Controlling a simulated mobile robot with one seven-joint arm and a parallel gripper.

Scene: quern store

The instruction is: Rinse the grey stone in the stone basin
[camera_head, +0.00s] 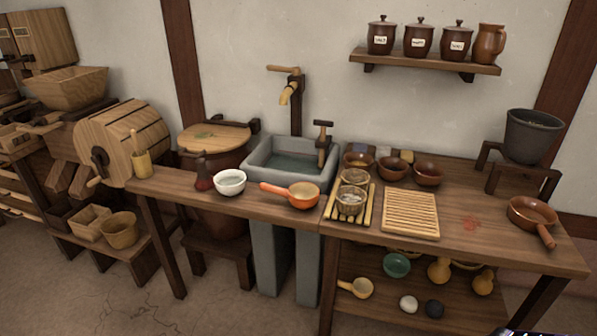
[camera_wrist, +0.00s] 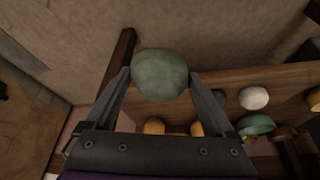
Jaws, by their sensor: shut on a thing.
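My gripper (camera_wrist: 160,78) is shut on the grey stone (camera_wrist: 160,72), a rounded, greenish-grey lump held between the two fingertips in the wrist view. The stone and the fingers are not seen in the head view. The stone basin (camera_head: 268,178) is a grey trough set into the counter, left of centre in the head view, with water (camera_head: 296,164) in it. A wooden tap (camera_head: 290,92) stands behind and over it. The basin is not seen in the wrist view, where the stone is near a lower shelf (camera_wrist: 285,78).
The lower shelf holds a white stone (camera_head: 408,304), a dark stone (camera_head: 434,308) and a green bowl (camera_head: 397,265).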

